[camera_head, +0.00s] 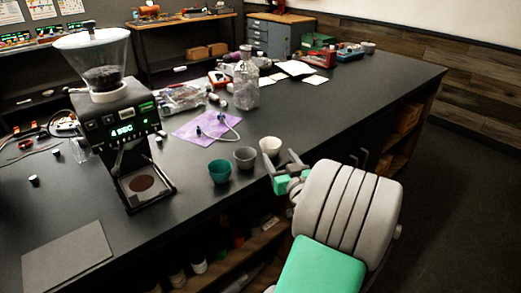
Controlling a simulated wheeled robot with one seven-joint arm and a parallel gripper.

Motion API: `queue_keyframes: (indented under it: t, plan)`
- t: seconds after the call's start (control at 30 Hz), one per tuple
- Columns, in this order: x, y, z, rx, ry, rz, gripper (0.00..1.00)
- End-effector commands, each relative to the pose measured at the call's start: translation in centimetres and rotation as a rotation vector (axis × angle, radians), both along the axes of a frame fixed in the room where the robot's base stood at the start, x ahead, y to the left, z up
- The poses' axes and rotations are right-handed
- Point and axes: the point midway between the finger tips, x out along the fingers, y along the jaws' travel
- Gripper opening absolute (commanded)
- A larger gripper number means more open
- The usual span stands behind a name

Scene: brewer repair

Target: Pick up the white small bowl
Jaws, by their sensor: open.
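The white small bowl (270,145) stands upright on the dark counter near its front edge. It is the farthest right of three small bowls, with a grey bowl (245,157) and a green bowl (220,171) to its left. My gripper (283,168) is just below and right of the white bowl in the picture. Its fingers are apart and nothing shows between them. I cannot tell whether a finger touches the bowl. My arm covers part of the counter's front.
A coffee grinder (112,125) stands on the left. A grey mat (67,258) is at the front left. The counter (340,115) is bare to the right of the bowls.

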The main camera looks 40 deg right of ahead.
Motion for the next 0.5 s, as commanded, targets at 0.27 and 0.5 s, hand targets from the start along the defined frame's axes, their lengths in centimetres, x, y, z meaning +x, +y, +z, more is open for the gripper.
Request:
queue_keyframes:
  t: [0.27, 0.5]
  plan:
    - [4.3, -1.5, 0.2, 0.002, 0.002, 0.009, 0.73]
    - [5.6, -2.1, -0.1, 0.0, 0.0, 0.006, 0.73]
